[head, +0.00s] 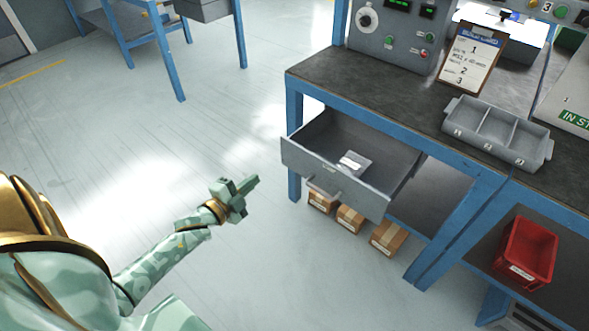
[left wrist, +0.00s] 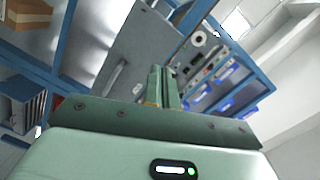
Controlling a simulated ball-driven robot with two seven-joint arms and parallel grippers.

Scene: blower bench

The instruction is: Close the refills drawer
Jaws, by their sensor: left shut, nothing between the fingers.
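The refills drawer (head: 335,188) is a grey metal drawer under the blue-framed bench, pulled out, with a small pale packet (head: 352,162) lying inside. A bar handle sits on its front. My left gripper (head: 250,184) is shut and empty, to the left of the drawer front and apart from it. In the left wrist view, my shut fingers (left wrist: 164,75) show in front of a grey panel with a bar handle (left wrist: 116,77), which looks like the drawer front. My right gripper is not in either view.
Several cardboard boxes (head: 350,217) stand below the drawer. A grey three-compartment tray (head: 497,134), a clipboard (head: 470,58) and a control panel (head: 392,35) are on the bench top (head: 360,88). A red bin (head: 526,252) sits on the lower shelf at right. The floor left of the drawer is clear.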

